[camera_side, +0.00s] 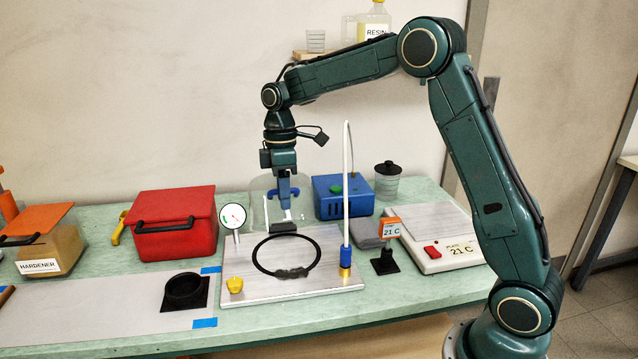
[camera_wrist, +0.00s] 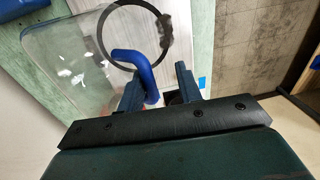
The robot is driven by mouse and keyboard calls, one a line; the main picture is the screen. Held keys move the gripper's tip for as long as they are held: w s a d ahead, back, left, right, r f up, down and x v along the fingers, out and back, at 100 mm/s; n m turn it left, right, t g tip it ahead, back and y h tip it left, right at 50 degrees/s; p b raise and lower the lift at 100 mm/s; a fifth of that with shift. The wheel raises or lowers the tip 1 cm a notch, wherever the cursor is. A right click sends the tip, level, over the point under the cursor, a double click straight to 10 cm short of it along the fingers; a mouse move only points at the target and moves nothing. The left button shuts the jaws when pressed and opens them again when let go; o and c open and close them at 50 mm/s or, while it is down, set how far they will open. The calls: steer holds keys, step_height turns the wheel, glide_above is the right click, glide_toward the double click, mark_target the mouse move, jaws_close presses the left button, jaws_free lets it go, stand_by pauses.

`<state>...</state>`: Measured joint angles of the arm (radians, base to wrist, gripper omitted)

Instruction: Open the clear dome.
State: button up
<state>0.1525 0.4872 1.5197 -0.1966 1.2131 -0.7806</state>
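The clear dome (camera_side: 258,208) stands tipped up at the back of a metal plate (camera_side: 325,240), above a dark block at the plate's rear edge. Its see-through shell also fills the left of the wrist view (camera_wrist: 70,60). A blue handle (camera_wrist: 134,66) is on the dome. My gripper (camera_wrist: 160,88) has its fingers spread around the handle's lower end. The handle is near the left finger, and a gap shows before the right finger. Whether the left finger touches it I cannot tell. In the side view, my gripper (camera_side: 285,200) points down at the dome.
A black ring (camera_side: 287,256) lies on the plate. A thin white post (camera_side: 347,190) rises at the plate's right, and a round gauge (camera_side: 232,216) stands at its left.

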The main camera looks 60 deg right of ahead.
steer(key=shift+s+a+f+t+h, duration=0.35)
steer(key=shift+s+a+f, duration=0.65)
steer(key=shift+f, duration=0.85)
steer(key=shift+s+a+f+t+h, duration=0.4)
steer(key=shift+s+a+f, duration=0.6)
steer(key=shift+f, duration=0.9)
steer(key=shift+s+a+f+t+h, duration=0.35)
steer(key=shift+s+a+f, duration=0.65)
steer(key=shift+f, duration=0.85)
step_height(320, 180, up, 14)
steer(key=s+a, duration=0.2)
steer(key=s+d+r+m+t, duration=0.1)
steer(key=s+r+m, duration=0.2)
steer(key=s, duration=0.5)
steer(key=s+d+r+m+t+y, duration=0.1)
steer(key=s+d+r+m+t, duration=0.1)
steer(key=s, duration=0.6)
steer(key=shift+d+r+m, duration=0.2)
steer(key=shift+r+m, duration=0.3)
steer(key=shift+m, duration=0.4)
